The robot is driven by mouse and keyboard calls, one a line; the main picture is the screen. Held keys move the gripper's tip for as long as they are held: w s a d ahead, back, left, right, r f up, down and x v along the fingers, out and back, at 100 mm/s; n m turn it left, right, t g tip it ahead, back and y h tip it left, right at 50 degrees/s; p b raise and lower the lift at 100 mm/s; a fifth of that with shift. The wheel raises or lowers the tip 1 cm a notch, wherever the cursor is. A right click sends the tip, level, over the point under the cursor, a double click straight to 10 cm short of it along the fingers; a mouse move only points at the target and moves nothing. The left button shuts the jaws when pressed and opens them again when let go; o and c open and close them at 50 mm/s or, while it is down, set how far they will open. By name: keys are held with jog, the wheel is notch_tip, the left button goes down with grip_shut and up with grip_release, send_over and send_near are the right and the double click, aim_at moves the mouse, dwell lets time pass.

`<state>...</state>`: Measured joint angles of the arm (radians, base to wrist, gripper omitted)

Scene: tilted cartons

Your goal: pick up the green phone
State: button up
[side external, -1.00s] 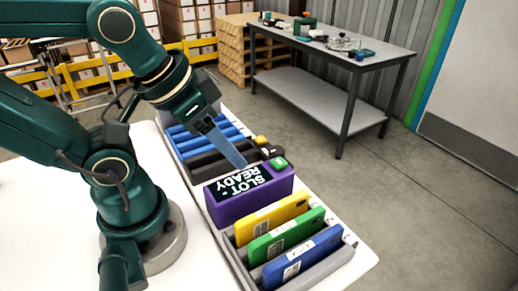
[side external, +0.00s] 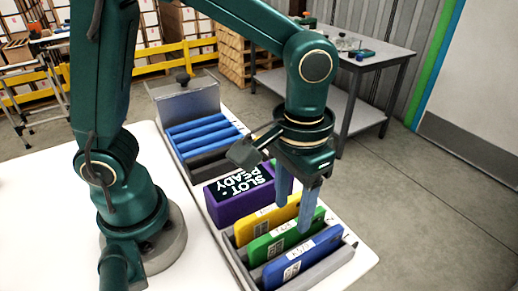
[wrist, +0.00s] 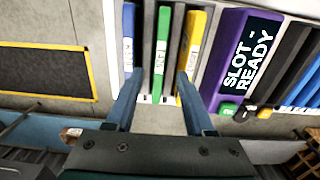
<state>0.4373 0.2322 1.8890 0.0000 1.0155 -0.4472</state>
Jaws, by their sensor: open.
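The green phone (side external: 262,249) stands on edge in a slot of the grey rack, between a yellow phone (side external: 258,224) and a blue phone (side external: 300,262). A white label shows on its face. My gripper (side external: 294,216) points down over the phones, jaws open and empty, and its fingers hide parts of them in the side view. In the wrist view the green phone (wrist: 162,50) runs between the two open fingers, the blue phone (wrist: 129,40) by the left finger and the yellow phone (wrist: 194,45) by the right. I cannot tell how far the fingertips are above it.
A purple box reading "SLOT READY" (side external: 240,194) stands beside the yellow phone. Beyond it are dark slots and several blue bars (side external: 203,132) in the same long tray. The white table (side external: 200,265) is clear left of the tray. A grey workbench (side external: 378,62) stands behind.

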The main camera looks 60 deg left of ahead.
aim_at(290, 225)
jog(key=shift+s+f, duration=0.1)
jog(key=shift+f, duration=2.5)
grip_shut()
